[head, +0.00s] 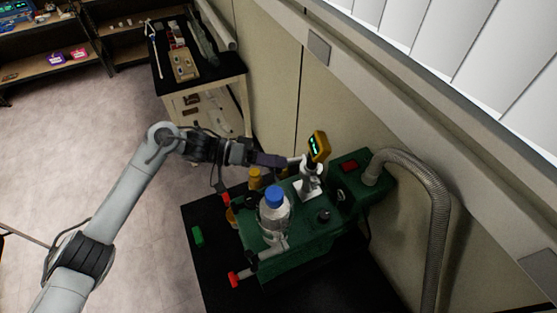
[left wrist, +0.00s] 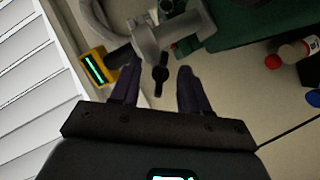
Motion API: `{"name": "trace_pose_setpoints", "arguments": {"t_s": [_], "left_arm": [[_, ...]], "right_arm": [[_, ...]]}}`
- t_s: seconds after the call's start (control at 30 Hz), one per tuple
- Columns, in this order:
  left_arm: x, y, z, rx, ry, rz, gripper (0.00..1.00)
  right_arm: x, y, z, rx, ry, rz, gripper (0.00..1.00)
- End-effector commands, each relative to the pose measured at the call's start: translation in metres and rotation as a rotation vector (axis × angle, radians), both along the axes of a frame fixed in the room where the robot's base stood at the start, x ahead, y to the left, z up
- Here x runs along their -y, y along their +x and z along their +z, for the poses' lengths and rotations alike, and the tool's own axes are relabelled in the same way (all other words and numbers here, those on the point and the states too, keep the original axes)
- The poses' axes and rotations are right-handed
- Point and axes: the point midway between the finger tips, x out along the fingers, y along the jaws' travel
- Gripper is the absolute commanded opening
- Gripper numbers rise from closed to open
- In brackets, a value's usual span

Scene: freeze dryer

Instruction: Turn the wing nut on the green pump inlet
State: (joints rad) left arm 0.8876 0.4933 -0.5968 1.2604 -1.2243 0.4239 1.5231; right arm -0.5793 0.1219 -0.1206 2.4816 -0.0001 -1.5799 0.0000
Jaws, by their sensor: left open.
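The green pump (head: 300,230) stands on a black-topped bench, and part of its body also shows in the left wrist view (left wrist: 260,22). A grey metal inlet fitting (head: 309,184) rises from its top, also seen in the left wrist view (left wrist: 172,35). A small dark wing nut (left wrist: 160,78) sticks out from this fitting. My left gripper (head: 299,160) is level with the upper part of the fitting. In the left wrist view its two fingers (left wrist: 158,88) are apart, with the wing nut between them; contact is not visible. My right gripper is not in view.
A yellow gauge with a lit display (head: 318,147) sits close beside my left gripper. A blue-capped bottle (head: 274,212) stands in front of the fitting. A ribbed hose (head: 430,190) curves down at right. A green block (head: 197,236) lies on the bench (head: 212,285).

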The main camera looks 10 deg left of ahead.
Motion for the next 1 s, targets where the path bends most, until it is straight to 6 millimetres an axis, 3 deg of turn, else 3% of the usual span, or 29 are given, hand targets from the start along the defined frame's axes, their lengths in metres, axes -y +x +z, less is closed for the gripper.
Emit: {"name": "trace_pose_setpoints", "arguments": {"t_s": [0.2,0.5,0.8,1.0], "left_arm": [[0.0118,0.0007,-0.003,0.0,0.001,0.001,0.46],[0.0128,0.0007,-0.0036,0.0,0.001,0.001,0.44],[0.0125,0.0007,-0.0034,0.0,0.001,0.001,0.0],[0.0124,0.0006,-0.003,0.005,0.003,0.001,0.0]], "right_arm": [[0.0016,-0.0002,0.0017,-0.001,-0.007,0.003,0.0],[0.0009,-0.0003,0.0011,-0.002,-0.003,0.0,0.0],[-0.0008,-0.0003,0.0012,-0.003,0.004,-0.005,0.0],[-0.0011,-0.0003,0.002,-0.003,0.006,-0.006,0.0]]}}
